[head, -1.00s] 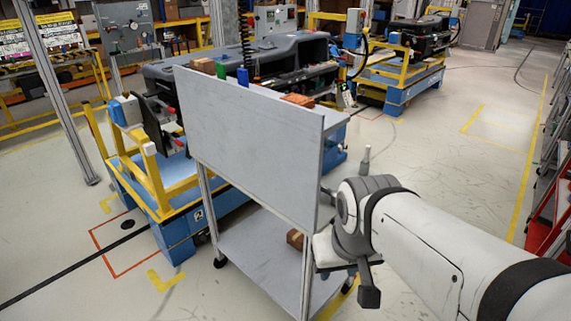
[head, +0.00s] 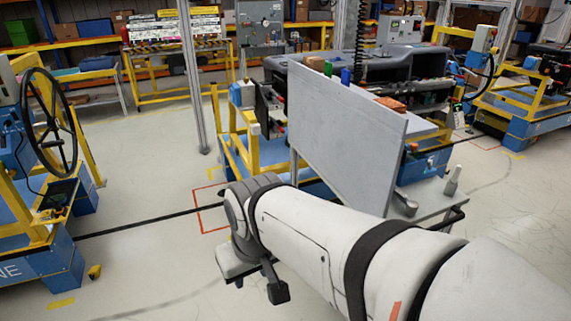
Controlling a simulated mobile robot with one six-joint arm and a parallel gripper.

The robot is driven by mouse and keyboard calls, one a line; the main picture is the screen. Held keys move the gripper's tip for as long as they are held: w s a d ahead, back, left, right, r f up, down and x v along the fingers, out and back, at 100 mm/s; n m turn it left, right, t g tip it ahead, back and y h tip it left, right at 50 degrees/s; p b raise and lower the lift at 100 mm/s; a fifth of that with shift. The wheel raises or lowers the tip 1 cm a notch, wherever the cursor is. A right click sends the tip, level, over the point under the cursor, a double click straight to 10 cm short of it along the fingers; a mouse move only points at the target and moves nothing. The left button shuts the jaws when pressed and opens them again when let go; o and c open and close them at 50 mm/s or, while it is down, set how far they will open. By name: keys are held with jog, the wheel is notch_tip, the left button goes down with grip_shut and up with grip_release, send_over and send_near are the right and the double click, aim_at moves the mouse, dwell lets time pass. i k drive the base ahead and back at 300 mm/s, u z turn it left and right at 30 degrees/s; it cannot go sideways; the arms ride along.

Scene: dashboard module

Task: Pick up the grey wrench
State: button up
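I cannot make out a grey wrench in the head view. A grey cart (head: 345,125) with a tall upright panel stands in the middle, and the panel hides much of its top shelf. My gripper (head: 258,284) hangs at the end of my white arm, low and left of the cart, over the floor. It is apart from the cart. Its fingers are partly hidden by the wrist, so I cannot tell whether it is open or shut. I see nothing held in it.
Brown (head: 314,63), green (head: 328,69) and blue (head: 345,76) items and a brick-red block (head: 391,104) show above the panel. A grey bottle-shaped thing (head: 453,181) stands at the cart's right end. A steering-wheel station (head: 50,120) is left. Floor between is clear.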

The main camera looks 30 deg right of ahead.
aim_at(412, 206)
jog(key=u, duration=1.15)
jog(key=k, duration=1.1)
jog(key=z, duration=2.1)
jog(key=i, duration=1)
jog(key=z, duration=0.05)
